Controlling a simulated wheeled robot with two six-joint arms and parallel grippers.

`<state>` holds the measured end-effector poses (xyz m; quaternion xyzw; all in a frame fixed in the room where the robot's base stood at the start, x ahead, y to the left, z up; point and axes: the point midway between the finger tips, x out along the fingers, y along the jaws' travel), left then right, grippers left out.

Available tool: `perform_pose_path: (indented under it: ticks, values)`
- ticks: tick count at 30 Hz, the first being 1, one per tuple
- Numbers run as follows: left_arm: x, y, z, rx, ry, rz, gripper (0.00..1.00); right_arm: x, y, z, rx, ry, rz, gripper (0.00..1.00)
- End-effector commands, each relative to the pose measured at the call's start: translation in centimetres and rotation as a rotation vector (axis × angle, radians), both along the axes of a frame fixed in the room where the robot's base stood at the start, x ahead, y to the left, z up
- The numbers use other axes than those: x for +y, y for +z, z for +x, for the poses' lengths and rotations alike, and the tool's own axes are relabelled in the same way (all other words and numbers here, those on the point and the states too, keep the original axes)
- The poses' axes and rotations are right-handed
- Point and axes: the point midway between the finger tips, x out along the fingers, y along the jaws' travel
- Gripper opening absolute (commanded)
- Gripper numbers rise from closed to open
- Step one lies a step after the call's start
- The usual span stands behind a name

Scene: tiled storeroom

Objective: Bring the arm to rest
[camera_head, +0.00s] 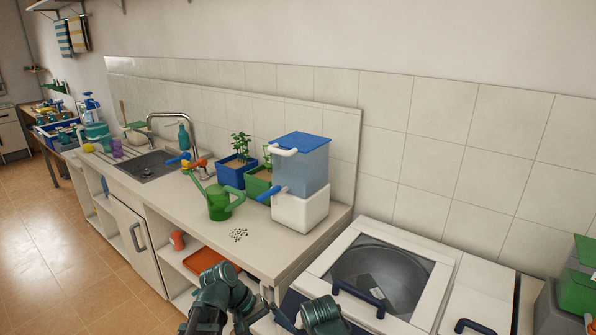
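Teal links of my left arm (222,292) show at the bottom of the view, in front of the counter and bent close to my body. A teal joint (322,316) of my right arm shows at the bottom edge, in front of the washing machine. I cannot make out the fingers of either gripper, so whether they are open or shut is not shown. No object is seen held by the visible arm parts.
A washer-like machine (378,275) stands close at the right. The tiled floor (50,260) is clear at left.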

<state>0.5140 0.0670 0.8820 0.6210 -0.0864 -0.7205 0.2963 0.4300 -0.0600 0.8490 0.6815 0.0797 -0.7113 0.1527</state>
Motion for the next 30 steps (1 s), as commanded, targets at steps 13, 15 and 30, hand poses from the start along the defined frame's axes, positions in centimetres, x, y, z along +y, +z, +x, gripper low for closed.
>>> perform_pose_path:
  ticks: [13, 15, 30]
  values:
    - [-0.9, -0.2, -8.3, -0.168, -0.613, 0.588, 0.97, 0.0, 3.2, 0.0, 0.0, 0.0, 0.0, 0.0]
    - [-0.8, -0.1, -8.5, -0.176, -0.638, 0.612, 0.97, 0.0, 3.2, 0.0, 0.0, 0.0, 0.0, 0.0]
    - [-0.7, -0.1, -8.4, -0.18, -0.649, 0.626, 0.97, 0.0, 3.2, 0.0, 0.0, 0.0, 0.0, 0.0]
